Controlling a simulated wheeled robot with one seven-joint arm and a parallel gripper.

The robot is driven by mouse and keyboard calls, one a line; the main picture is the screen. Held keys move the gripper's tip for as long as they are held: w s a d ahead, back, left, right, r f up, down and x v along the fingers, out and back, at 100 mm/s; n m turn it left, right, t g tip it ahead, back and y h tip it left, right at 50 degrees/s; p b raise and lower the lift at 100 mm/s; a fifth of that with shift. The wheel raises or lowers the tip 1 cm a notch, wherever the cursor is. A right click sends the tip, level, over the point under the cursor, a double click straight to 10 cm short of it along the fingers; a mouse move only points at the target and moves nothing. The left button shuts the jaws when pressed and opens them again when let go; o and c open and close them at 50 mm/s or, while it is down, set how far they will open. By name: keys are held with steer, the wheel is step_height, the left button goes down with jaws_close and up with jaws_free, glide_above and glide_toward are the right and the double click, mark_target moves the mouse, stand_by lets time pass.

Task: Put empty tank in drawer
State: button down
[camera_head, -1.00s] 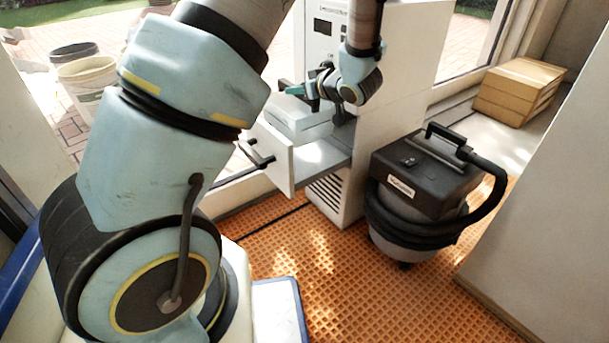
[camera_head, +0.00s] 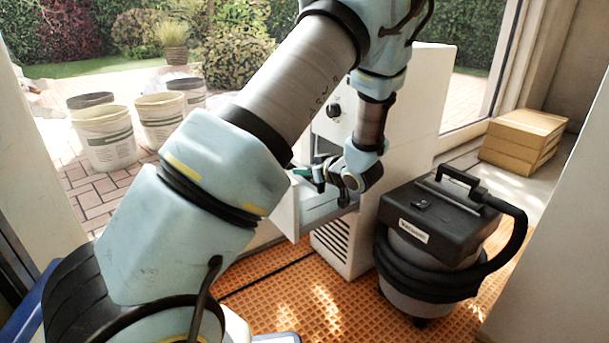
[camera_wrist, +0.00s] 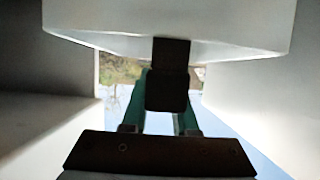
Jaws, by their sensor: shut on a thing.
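My gripper (camera_head: 311,174) has green fingers and is shut on the dark handle (camera_wrist: 167,75) of the white tank. The tank (camera_head: 316,192) is a pale box, low at the open drawer, partly hidden by my arm and the drawer front. In the wrist view the tank (camera_wrist: 170,25) fills the top, with its handle between the green fingers. The drawer front (camera_head: 284,215) stands pulled out from the white cabinet (camera_head: 410,120). Whether the tank touches the drawer floor cannot be told.
A black and grey vacuum (camera_head: 425,225) with a coiled hose stands right of the cabinet. Stacked wooden boxes (camera_head: 520,140) lie behind it. White buckets (camera_head: 105,140) stand outside the window. The orange grid floor (camera_head: 320,295) is clear in front.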

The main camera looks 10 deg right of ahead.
steer(key=c, duration=0.7)
jaws_free()
steer(key=shift+s+d+r, duration=0.15)
steer(key=shift+s+r, duration=0.1)
steer(key=p+v, duration=0.4)
steer(key=v, duration=0.7)
steer(key=shift+s+d+p, duration=0.15)
steer(key=shift+s+p, duration=0.05)
steer(key=shift+p, duration=0.1)
steer(key=shift+w, duration=0.1)
